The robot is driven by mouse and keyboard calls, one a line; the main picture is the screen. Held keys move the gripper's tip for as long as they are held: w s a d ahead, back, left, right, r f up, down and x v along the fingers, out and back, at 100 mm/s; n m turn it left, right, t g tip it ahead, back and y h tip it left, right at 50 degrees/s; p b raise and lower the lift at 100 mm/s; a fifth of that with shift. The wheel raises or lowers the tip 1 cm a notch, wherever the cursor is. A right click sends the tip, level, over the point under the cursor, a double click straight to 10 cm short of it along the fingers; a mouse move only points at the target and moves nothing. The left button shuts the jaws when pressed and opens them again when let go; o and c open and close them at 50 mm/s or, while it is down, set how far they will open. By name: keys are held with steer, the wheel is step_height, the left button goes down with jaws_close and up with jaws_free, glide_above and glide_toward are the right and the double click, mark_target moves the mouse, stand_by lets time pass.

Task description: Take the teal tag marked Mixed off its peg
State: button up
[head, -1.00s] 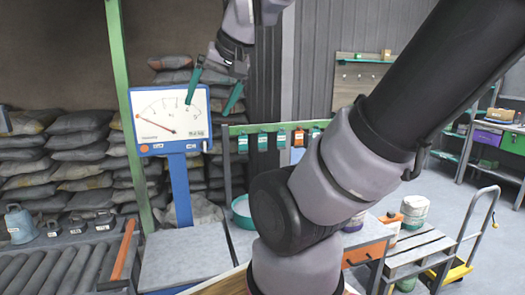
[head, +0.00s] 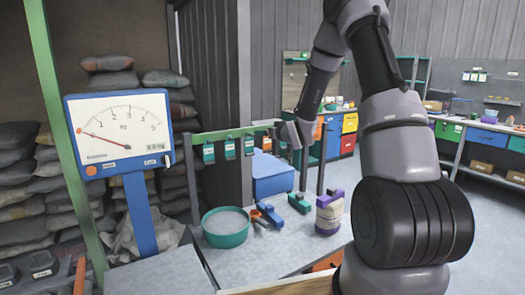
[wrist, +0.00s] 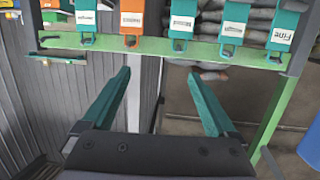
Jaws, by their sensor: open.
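In the wrist view several tags hang in a row on a green rail (wrist: 150,47). The teal tags are at far left (wrist: 86,18), right of middle (wrist: 183,24), further right (wrist: 233,20) and far right (wrist: 282,32). The far-right label seems to read Fine; the others are too small to tell which reads Mixed. Three teal tags also show in the head view, one nearest the scale (head: 208,153). My gripper (wrist: 158,73) is open and empty, its teal fingers apart and below the row in the picture. In the head view my gripper (head: 312,168) is right of the tags.
An orange tag (wrist: 132,16) hangs between two teal ones. Below the rail in the head view, a bench holds a teal bowl of powder (head: 225,239), an orange scoop (head: 259,219) and a purple-topped jar (head: 329,212). A blue dial scale (head: 118,131) stands left.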

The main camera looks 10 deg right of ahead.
steer(key=n+t+y, duration=0.1)
steer(key=y, duration=0.1)
glide_toward(250, 139)
steer(key=f, duration=0.2)
steer(key=t, duration=0.1)
steer(key=x, duration=1)
steer(key=shift+a+f, duration=0.15)
steer(key=shift+a, duration=0.1)
steer(key=c, duration=1.4)
steer(key=shift+r, duration=0.35)
steer(key=shift+r, duration=0.3)
